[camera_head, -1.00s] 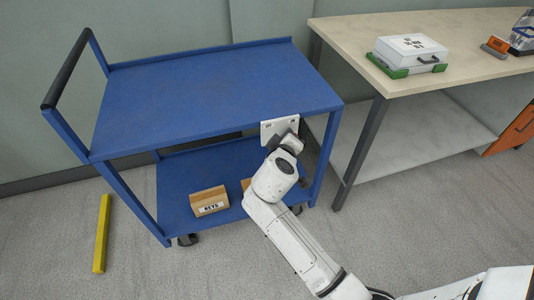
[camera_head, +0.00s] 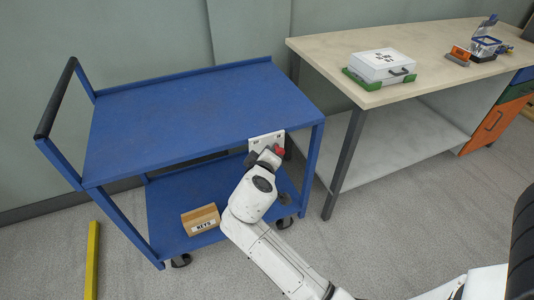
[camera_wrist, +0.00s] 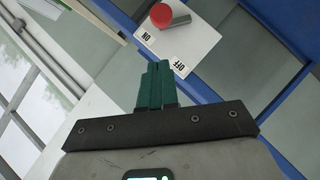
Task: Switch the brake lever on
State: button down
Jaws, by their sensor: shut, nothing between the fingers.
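The brake lever has a red knob (camera_wrist: 161,15) on a short grey shaft, mounted on a white plate (camera_wrist: 205,48) marked ON and OFF. In the wrist view the knob lies nearer the ON label than the OFF label. In the head view the plate (camera_head: 262,139) is on the front edge of the blue cart's top shelf, with the red knob (camera_head: 280,151) at its lower right. My gripper (camera_wrist: 155,68) is shut and empty, its green fingers pointing at the plate near the labels, apart from the knob. In the head view my wrist hides the fingers.
A workbench (camera_head: 425,45) with a white case (camera_head: 383,66) stands to the right. A yellow bar (camera_head: 92,260) lies on the floor at left. Floor in front is mostly clear.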

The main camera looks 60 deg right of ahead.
jog(key=v, duration=0.7)
jog(key=shift+s+r, duration=0.15)
dwell(0.3)
jog(key=s+a+f+g+y+p, duration=0.1)
jog(key=s+a+f+y+p, duration=0.1)
jog(key=s, duration=0.4)
jog(key=s+a+f+g+y+p, duration=0.2)
jog(key=s+a+f+y, duration=0.2)
jog(key=s+a+y, duration=0.2)
jog(key=s+a+f+n+g+y+p, duration=0.1)
jog(key=s+a+f+y+p, duration=0.1)
jog(key=s, duration=0.4)
notch_tip(320, 180, down, 2)
jog(key=shift+a+f+g+y, duration=0.1)
jog(key=shift+a+g+y, duration=0.3)
jog(key=shift+a+y, duration=0.6)
